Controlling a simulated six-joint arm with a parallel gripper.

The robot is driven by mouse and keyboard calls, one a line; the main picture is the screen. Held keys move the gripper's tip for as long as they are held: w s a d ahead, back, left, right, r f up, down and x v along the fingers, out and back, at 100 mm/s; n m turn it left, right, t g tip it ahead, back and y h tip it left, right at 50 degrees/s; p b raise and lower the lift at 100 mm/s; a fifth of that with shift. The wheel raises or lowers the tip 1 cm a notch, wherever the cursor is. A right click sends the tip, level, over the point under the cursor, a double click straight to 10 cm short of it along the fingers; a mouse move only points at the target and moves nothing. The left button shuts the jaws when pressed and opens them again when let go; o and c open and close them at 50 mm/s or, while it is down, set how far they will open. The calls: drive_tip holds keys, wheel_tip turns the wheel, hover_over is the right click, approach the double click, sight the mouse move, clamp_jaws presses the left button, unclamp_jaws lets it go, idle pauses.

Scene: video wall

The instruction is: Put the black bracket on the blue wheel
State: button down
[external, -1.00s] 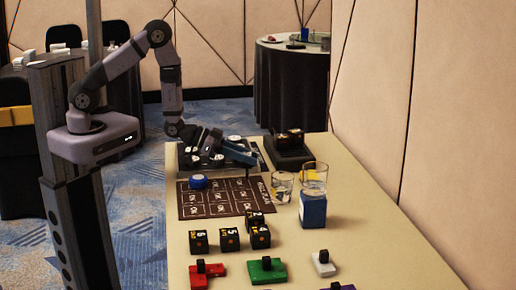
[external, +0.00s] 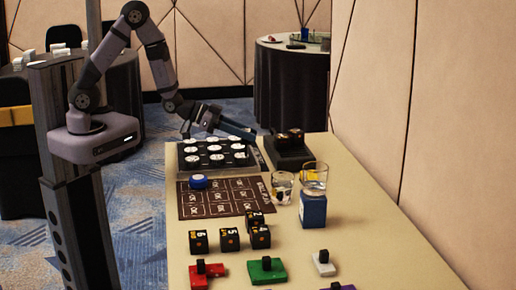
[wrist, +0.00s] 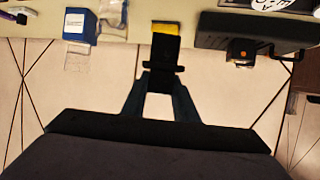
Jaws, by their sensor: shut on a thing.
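My gripper (external: 251,136) is raised over the far end of the table, above and behind the tray of white discs. In the wrist view, my gripper (wrist: 163,76) is shut on a dark piece with a crosspiece and a yellow end, which I take to be the black bracket (wrist: 165,48). The bracket is hard to make out in the external view. The blue wheel (external: 198,182) lies on the dark printed mat (external: 230,206), nearer the camera than the tray, apart from my gripper.
A black tray (external: 180,160) holds several white discs. A black box (external: 292,155) stands right of it. Two clear glasses (external: 282,186) and a blue box (external: 313,211) stand right of the mat. Several black number cubes (external: 229,240) and coloured blocks (external: 267,270) sit nearer.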

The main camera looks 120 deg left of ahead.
drive_tip(key=shift+s+d+r+m+h+p, duration=0.1)
drive_tip(key=shift+s+m+h+p, duration=0.25)
drive_tip(key=shift+s+p, duration=0.3)
drive_tip(key=s+d+m+t+h+p, duration=0.1)
drive_tip(key=s+d+m+h+p, duration=0.2)
drive_tip(key=s+p, duration=0.15)
wheel_tip(320, 180, up, 3)
drive_tip(key=m+t+h+p, duration=0.1)
drive_tip(key=m+h+p, duration=0.2)
drive_tip(key=h+p, duration=0.1)
hover_over(198, 177)
drive_tip(key=shift+y, duration=0.25)
drive_tip(key=shift+w+f, duration=0.1)
drive_tip(key=shift+f, duration=2.85)
drive_tip(key=shift+f, duration=1.9)
